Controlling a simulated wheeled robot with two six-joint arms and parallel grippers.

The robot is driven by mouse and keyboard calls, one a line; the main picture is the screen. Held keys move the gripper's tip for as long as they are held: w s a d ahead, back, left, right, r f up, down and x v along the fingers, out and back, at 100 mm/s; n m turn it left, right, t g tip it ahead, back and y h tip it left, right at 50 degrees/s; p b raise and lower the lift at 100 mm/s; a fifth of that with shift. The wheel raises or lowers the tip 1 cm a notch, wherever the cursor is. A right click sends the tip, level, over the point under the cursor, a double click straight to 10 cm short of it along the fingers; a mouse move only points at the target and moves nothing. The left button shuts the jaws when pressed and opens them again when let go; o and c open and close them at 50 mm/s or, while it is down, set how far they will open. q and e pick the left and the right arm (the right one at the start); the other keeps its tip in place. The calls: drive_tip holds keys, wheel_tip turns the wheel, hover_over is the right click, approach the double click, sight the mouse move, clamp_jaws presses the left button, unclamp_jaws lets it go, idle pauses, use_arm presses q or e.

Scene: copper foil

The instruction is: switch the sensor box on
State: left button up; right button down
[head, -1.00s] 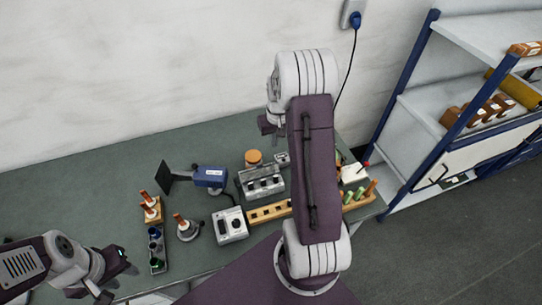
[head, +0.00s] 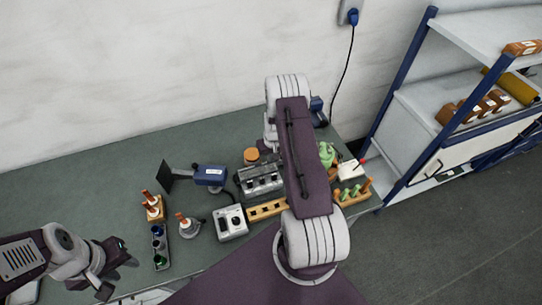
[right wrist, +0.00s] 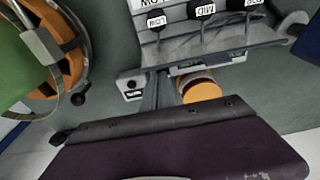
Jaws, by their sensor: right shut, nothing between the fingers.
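No label naming a sensor box is readable. A small grey box (right wrist: 133,88) with a round black part and a dark label shows beside the orange jar in the right wrist view; in the head view my right arm covers that spot. A white box (head: 230,222) with dark round fittings stands at the front of the bench. My right gripper (right wrist: 160,94) is shut and empty, over the bench near the small grey box; whether it touches is unclear. In the head view my arm mostly hides it. My left gripper (head: 118,271) is open and empty at the front left.
A lever block (head: 260,180) with labelled levers stands beside the orange jar (head: 251,155). A blue device (head: 210,176), wooden rack (head: 266,210), green-and-orange object (head: 327,153) and white box with a red tip (head: 350,170) crowd the bench. The bench's back left is clear.

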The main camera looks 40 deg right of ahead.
drive_tip(key=shift+s+a+r, duration=0.1)
drive_tip(key=shift+s, duration=0.05)
drive_tip(key=shift+f+b, duration=0.45)
drive_tip(key=shift+b, duration=0.15)
drive_tip(key=shift+r, duration=0.15)
drive_tip(key=shift+s+r+p, duration=0.1)
drive_tip(key=shift+p, duration=0.2)
drive_tip(key=shift+s+a, duration=0.1)
drive_tip(key=shift+s, duration=0.05)
drive_tip(key=shift+s+a+r, duration=0.1)
drive_tip(key=shift+s+r, duration=0.1)
drive_tip(key=shift+s, duration=0.2)
